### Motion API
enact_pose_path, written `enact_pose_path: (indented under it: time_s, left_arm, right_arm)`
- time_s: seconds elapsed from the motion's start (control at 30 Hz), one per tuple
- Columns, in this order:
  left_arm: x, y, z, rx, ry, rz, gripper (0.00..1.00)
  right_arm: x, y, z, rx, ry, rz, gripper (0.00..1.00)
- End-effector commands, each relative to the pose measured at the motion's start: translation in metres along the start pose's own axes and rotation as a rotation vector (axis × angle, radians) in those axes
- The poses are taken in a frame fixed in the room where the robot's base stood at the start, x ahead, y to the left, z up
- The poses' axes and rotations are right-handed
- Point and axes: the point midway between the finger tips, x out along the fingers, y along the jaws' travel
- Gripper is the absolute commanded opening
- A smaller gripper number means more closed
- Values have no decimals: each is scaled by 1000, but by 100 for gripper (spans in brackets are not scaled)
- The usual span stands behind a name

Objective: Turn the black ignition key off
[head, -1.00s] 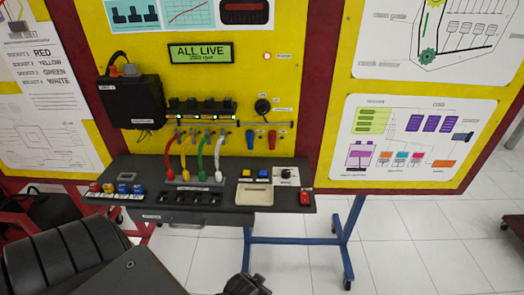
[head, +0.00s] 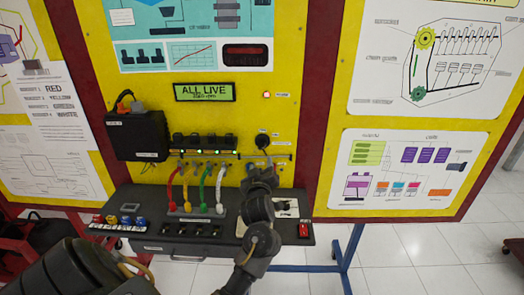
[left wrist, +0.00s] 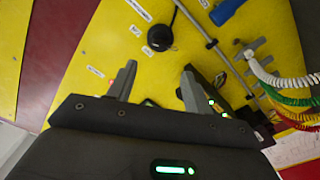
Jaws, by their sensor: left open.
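The black ignition key (head: 263,141) is on its round black mount on the yellow panel, right of the row of green-lit coil units. It also shows in the left wrist view (left wrist: 160,37), upper middle. My left gripper (head: 262,172) is in front of the panel, just below the key in the head view. In the left wrist view its two fingers (left wrist: 159,68) are apart with nothing between them, and the key lies beyond the fingertips. The gripper is not touching the key as far as I can see. The key's exact angle is too small to read. My right gripper is not in view.
A display (head: 205,92) reads ALL LIVE. Red, yellow, green and white leads (head: 219,190) hang left of my arm. A blue lever (left wrist: 226,11) and a grey rail (left wrist: 205,40) are near the key. A red switch (head: 304,230) sits on the black shelf's right end.

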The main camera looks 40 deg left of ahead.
Motion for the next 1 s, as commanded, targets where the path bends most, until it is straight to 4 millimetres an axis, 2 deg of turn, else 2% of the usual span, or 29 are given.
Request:
enact_pose_path:
  time_s: [0.17, 0.6, 0.8, 1.0]
  left_arm:
    - [10, 1, -1, 4, -1, 0, 51]
    - [87, 1, -1, 6, -3, 0, 51]
    - [104, 0, 1, 4, -3, 1, 51]
    - [108, 0, 2, 4, -4, 2, 51]
  right_arm:
    - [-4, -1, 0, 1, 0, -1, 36]
    - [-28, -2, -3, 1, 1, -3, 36]
    - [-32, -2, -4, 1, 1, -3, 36]
    - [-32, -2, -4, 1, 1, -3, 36]
